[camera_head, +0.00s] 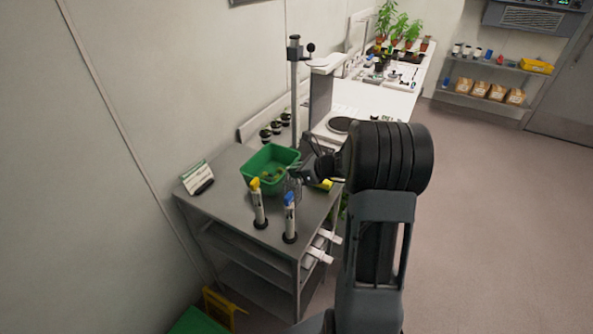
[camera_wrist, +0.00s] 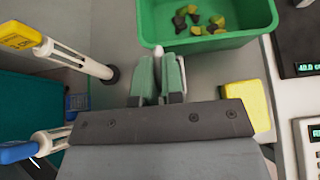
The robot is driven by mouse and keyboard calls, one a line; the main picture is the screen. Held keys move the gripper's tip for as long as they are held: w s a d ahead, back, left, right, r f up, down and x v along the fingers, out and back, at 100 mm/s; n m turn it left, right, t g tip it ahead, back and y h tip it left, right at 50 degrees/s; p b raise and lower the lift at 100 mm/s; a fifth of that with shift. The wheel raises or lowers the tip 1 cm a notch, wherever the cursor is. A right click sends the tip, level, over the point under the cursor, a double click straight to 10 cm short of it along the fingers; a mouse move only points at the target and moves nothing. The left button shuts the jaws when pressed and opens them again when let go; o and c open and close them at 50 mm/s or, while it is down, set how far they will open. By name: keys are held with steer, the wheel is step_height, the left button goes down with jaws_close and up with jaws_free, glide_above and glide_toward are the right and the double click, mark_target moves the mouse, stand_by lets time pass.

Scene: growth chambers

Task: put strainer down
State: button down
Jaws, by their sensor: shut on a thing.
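My gripper (camera_wrist: 159,82) is low over the grey cart top, its two green fingers shut on a slim pale thing, taken as the strainer. Only its rounded white end (camera_wrist: 159,51) shows between and beyond the fingertips; the rest is hidden by the fingers and my wrist. In the head view my gripper (camera_head: 299,178) is beside the right of the green tub (camera_head: 257,180), mostly hidden by my arm. I cannot make out the strainer's mesh, or whether it touches the cart top. The tub also shows ahead in the wrist view (camera_wrist: 205,42), with dark and yellow pieces inside.
Yellow-topped (camera_head: 257,202) and blue-topped (camera_head: 289,218) upright tools stand in dark bases on the cart (camera_head: 232,222). A yellow block (camera_wrist: 246,104) lies right of my fingers. A sign (camera_head: 196,177) stands at the cart's left. Some bare top shows between tub and sign.

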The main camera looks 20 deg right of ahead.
steer(key=c, duration=1.2)
jaws_free()
steer(key=shift+c, duration=0.2)
